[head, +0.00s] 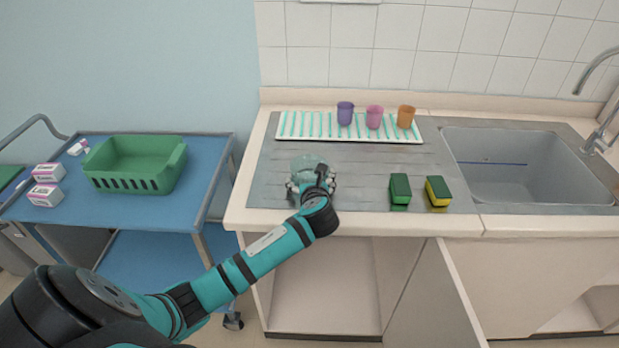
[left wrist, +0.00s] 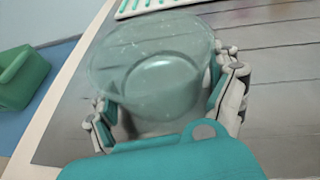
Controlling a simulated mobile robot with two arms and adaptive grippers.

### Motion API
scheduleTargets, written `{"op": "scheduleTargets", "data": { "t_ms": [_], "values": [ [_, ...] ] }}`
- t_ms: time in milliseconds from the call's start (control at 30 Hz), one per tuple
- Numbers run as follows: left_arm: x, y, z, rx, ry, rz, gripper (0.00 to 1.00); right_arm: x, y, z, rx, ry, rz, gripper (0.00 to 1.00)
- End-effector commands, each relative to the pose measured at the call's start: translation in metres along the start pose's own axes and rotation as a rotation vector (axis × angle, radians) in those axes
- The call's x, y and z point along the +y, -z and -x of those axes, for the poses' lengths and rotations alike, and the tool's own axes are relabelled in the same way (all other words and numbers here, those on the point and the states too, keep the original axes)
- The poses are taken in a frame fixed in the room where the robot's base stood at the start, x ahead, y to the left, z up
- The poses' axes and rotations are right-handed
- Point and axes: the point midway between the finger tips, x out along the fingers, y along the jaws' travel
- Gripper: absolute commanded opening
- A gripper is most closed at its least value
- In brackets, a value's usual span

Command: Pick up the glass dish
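The clear glass dish (head: 305,165) is a round bowl at the left part of the grey metal drainboard, and in the left wrist view (left wrist: 150,65) it fills the middle. My left gripper (head: 309,183) is at the dish's near side. In the left wrist view its fingers (left wrist: 168,98) stand on both sides of the dish, close against its wall below the rim. I cannot tell whether they press on the glass, or whether the dish rests on the drainboard. My right gripper is not in view.
A white rack (head: 290,127) with green stripes stands behind, with purple, pink and orange cups (head: 406,116) on it. Two sponges (head: 400,189) lie right of the gripper, before the sink (head: 520,165). A green basket (head: 135,165) stands on a blue cart at left.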

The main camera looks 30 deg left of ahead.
Motion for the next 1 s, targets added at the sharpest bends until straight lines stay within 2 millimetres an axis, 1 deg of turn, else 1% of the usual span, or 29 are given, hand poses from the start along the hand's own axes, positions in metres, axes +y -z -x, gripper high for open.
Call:
{"op": "scheduleTargets", "data": {
  "t_ms": [33, 233, 667, 833, 1000],
  "values": [
    [0.000, 0.000, 0.000, 0.001, 0.000, 0.000, 0.76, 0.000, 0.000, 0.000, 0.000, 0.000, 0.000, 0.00],
    [0.000, 0.001, 0.000, 0.001, -0.001, -0.001, 0.50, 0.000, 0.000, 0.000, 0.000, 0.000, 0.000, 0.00],
    [0.000, -0.003, 0.001, -0.001, 0.000, 0.000, 0.50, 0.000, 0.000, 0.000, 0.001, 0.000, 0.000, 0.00],
    [-0.001, -0.012, 0.004, -0.003, 0.000, 0.000, 0.50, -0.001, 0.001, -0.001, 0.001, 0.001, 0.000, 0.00],
    [-0.001, -0.024, 0.009, -0.004, 0.000, 0.001, 0.50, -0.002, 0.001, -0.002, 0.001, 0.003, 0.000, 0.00]
  ]
}}
